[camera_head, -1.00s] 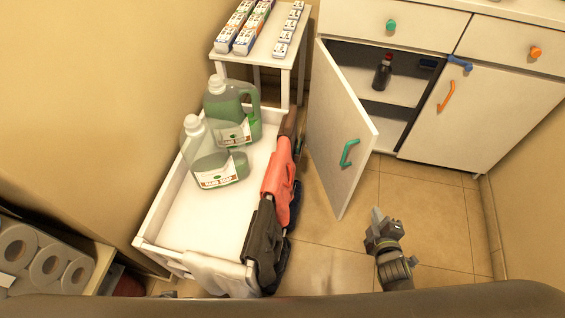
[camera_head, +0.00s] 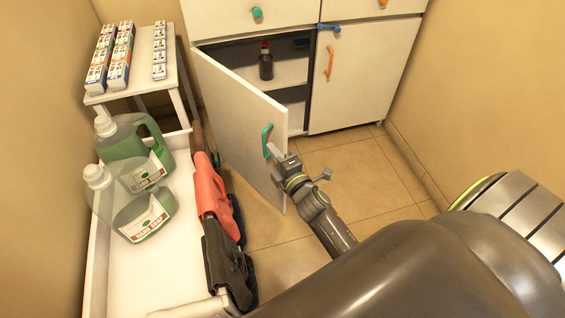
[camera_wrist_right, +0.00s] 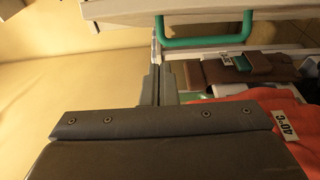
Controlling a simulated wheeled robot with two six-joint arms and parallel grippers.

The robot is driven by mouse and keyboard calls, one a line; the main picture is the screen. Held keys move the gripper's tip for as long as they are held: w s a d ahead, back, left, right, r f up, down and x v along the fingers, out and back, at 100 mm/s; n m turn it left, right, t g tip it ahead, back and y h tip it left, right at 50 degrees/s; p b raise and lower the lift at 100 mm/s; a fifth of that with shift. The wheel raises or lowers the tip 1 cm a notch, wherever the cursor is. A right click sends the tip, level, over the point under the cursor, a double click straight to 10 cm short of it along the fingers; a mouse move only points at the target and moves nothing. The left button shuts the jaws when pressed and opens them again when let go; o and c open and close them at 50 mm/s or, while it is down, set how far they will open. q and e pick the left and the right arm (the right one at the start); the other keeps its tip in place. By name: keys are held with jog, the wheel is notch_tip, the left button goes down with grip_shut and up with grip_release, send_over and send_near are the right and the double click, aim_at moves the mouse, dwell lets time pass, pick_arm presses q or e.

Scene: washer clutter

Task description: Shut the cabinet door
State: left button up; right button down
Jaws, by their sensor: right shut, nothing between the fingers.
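The white cabinet door (camera_head: 238,120) stands open on the left side of the cabinet, swung out toward me. Its green handle (camera_head: 266,141) is on the outer face near the free edge. My right gripper (camera_head: 276,152) is at the door's free edge beside the handle, shut and empty; contact with the door cannot be told. In the right wrist view, the closed fingers (camera_wrist_right: 158,50) point at the door's face, just left of the green handle (camera_wrist_right: 206,42). The open compartment holds a dark bottle (camera_head: 266,62). My left gripper is not in view.
A white cart (camera_head: 130,268) with green soap jugs (camera_head: 144,215) and clothes over its side (camera_head: 212,195) stands left of the door. A small table (camera_head: 140,88) with boxes is behind it. Tiled floor (camera_head: 370,180) right of the door is clear.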

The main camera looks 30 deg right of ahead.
aim_at(272, 127)
jog(key=w+d+b, duration=0.1)
jog(key=w+d, duration=0.2)
jog(key=d, duration=0.1)
jog(key=shift+w, duration=0.3)
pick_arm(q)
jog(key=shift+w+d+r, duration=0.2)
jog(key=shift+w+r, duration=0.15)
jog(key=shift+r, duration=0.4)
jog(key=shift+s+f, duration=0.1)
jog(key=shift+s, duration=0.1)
